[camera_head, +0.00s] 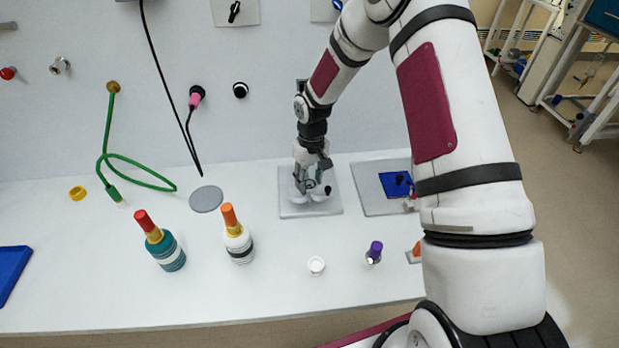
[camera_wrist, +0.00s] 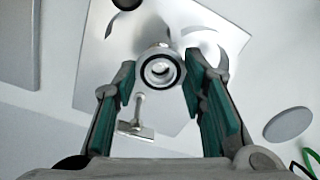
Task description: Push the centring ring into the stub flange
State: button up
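My gripper (camera_wrist: 161,72) points down over a grey plate (camera_wrist: 85,90), its two teal-padded fingers spread apart. In the head view, my gripper (camera_head: 312,188) is low over the same plate (camera_head: 295,211). Between the fingertips in the wrist view is the round silver stub flange (camera_wrist: 151,52), with the black-edged centring ring (camera_wrist: 161,70) at its mouth. The ring looks roughly centred on the flange; I cannot tell how deep it sits, or whether the fingers touch it. A silver wing-shaped screw (camera_wrist: 137,128) shows beside the flange. In the head view my gripper mostly hides flange and ring.
A second plate with a blue pad (camera_head: 396,184) lies to the right. A teal bottle (camera_head: 166,250), a white bottle (camera_head: 239,245), a white cap (camera_head: 316,265) and a purple-topped vial (camera_head: 374,253) stand in front. A grey disc (camera_head: 206,199) lies left; a green hose (camera_head: 135,163) hangs behind.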

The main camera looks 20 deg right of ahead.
aim_at(311, 185)
jog(key=o, duration=0.5)
notch_tip(311, 185, up, 12)
jog(key=shift+d, duration=0.2)
dwell(0.5)
